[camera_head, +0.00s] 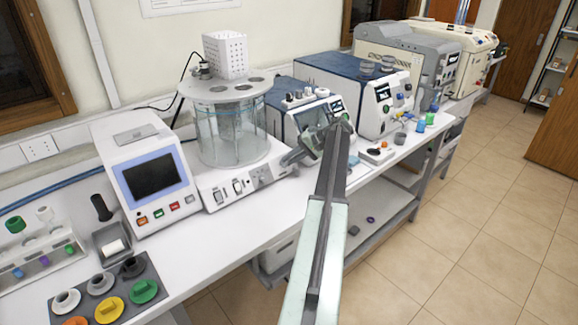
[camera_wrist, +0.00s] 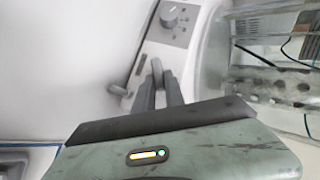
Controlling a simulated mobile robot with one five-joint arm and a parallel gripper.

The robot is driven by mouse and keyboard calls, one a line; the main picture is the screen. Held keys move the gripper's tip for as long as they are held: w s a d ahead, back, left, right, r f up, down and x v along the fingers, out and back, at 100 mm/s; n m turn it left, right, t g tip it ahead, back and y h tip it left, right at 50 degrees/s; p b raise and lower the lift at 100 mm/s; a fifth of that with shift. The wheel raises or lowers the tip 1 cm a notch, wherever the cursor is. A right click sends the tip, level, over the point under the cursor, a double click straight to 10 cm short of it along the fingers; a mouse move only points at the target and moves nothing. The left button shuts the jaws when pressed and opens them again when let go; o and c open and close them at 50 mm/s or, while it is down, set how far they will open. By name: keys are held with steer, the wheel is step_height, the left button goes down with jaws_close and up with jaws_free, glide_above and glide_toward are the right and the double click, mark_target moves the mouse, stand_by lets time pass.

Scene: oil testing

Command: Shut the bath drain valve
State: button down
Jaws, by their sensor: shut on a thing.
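The bath is a clear glass cylinder (camera_head: 230,135) with a grey lid, standing on a white base (camera_head: 243,187) with switches and a knob. In the wrist view, its glass wall (camera_wrist: 240,50) is at the right and the base's dial (camera_wrist: 172,17) is at the top. A small grey lever, seemingly the drain valve handle (camera_wrist: 157,70), stands between my fingertips at the side of the base. My gripper (camera_wrist: 158,88) is shut on it. In the head view, my gripper (camera_head: 288,161) is at the base's right end, where the valve is hidden.
A white instrument with a screen (camera_head: 150,180) stands left of the bath. A blue-topped analyser (camera_head: 290,110) is close behind my gripper. Coloured caps lie on a grey mat (camera_head: 80,305) at the front left. The floor (camera_head: 450,240) at the right is clear.

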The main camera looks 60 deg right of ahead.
steer(key=m+b, duration=0.1)
steer(key=f+m+t+b, duration=0.1)
steer(key=b, duration=0.1)
steer(key=m+t+y+b, duration=0.1)
steer(key=shift+s+f+b, duration=0.15)
steer(key=shift+s+b, duration=0.1)
steer(key=shift+b, duration=0.05)
steer(key=shift+m+t+b, duration=0.7)
steer(key=shift+m+b, duration=0.1)
steer(key=shift+b, duration=0.1)
steer(key=c, duration=1.4)
jaws_free()
steer(key=shift+r, duration=0.2)
steer(key=p+v, duration=0.2)
steer(key=v, duration=0.5)
steer(key=shift+s, duration=0.35)
